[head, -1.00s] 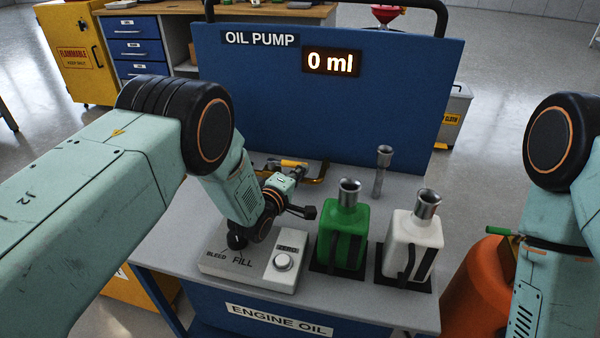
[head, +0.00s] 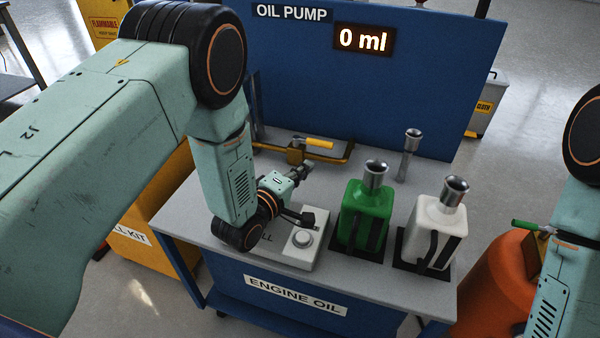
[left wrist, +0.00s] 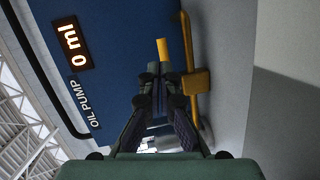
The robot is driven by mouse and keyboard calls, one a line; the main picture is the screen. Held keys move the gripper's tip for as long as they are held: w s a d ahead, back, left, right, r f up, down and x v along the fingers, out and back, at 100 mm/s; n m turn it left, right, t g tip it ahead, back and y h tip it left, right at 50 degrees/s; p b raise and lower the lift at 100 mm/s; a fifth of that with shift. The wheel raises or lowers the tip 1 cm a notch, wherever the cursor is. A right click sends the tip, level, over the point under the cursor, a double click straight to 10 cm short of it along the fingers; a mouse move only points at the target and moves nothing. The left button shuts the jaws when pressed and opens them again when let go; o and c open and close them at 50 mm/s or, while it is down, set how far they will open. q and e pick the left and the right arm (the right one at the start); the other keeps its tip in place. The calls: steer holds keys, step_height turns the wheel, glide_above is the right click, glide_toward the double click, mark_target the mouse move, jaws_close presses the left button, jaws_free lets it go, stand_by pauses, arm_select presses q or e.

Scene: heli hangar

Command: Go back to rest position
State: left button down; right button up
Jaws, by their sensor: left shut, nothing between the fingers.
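My left gripper (head: 303,171) is shut and empty above the oil pump cart's grey top (head: 205,205). It points to the back right, just in front of the yellow-handled pump lever (head: 320,144). In the left wrist view, its closed fingers (left wrist: 152,78) appear near the yellow handle (left wrist: 163,50); I cannot tell the exact gap. My left wrist hides the left part of the white control box (head: 290,250), whose round knob is visible.
A green can (head: 360,215) and a white can (head: 433,232) stand on dark pads right of the control box. A small metal funnel-topped piece (head: 408,155) stands behind them. The blue panel (head: 385,90) reads 0 ml. An orange drum (head: 495,285) stands right of the cart.

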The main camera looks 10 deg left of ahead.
arm_select(q)
steer(key=shift+v, duration=0.8)
steer(key=shift+r, duration=0.15)
